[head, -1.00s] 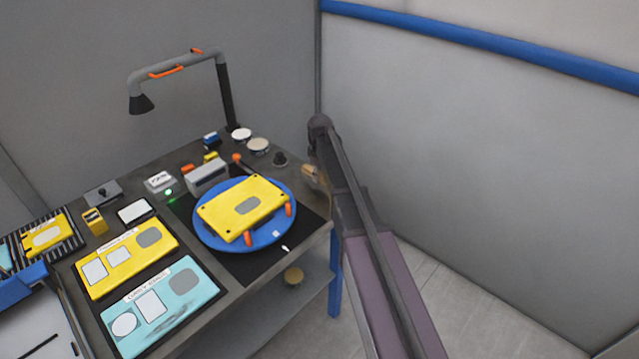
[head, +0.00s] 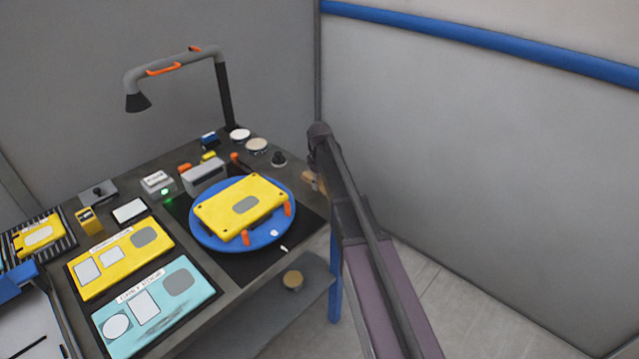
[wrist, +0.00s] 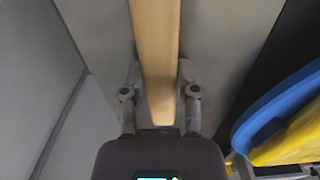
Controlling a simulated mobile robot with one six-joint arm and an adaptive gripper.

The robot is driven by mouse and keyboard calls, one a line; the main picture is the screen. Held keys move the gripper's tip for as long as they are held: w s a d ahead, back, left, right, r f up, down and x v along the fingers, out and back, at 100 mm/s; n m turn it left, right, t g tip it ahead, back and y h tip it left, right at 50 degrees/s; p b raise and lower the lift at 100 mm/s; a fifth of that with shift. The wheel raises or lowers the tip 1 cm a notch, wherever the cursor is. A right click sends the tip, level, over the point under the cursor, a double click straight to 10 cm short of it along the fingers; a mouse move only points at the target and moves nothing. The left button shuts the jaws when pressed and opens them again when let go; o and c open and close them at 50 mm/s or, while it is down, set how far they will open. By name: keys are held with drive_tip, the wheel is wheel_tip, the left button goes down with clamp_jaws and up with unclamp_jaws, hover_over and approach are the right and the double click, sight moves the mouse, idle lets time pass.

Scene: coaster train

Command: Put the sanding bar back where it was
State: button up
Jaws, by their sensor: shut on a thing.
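The sanding bar (wrist: 155,50) is a long tan wooden bar in the wrist view, running away from the camera between the two fingers. My gripper (wrist: 157,85) is shut on it. In the head view a small tan end of the bar (head: 310,180) shows beside my arm, at the right edge of the workbench; my arm hides most of it and the gripper. The wrist view shows a grey surface behind the bar; I cannot tell whether the bar touches it.
A yellow plate (head: 242,208) lies on a blue turntable (head: 205,235) near the bench's right side. Two labelled boards, yellow (head: 90,284) and light blue (head: 190,310), lie at the front left. A lamp (head: 138,102) arches over the back.

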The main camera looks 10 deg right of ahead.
sight(320, 182)
drive_tip(key=o, duration=1)
drive_tip(key=shift+r, duration=0.1)
wheel_tip(320, 182, up, 12)
drive_tip(key=p, duration=1.2)
drive_tip(key=shift+s, duration=0.1)
drive_tip(key=s+m, duration=0.2)
drive_tip(key=s, duration=0.7)
drive_tip(key=s+m, duration=0.2)
drive_tip(key=s, duration=0.8)
drive_tip(key=s+m, duration=0.3)
drive_tip(key=s, duration=0.7)
drive_tip(key=shift+a, duration=0.1)
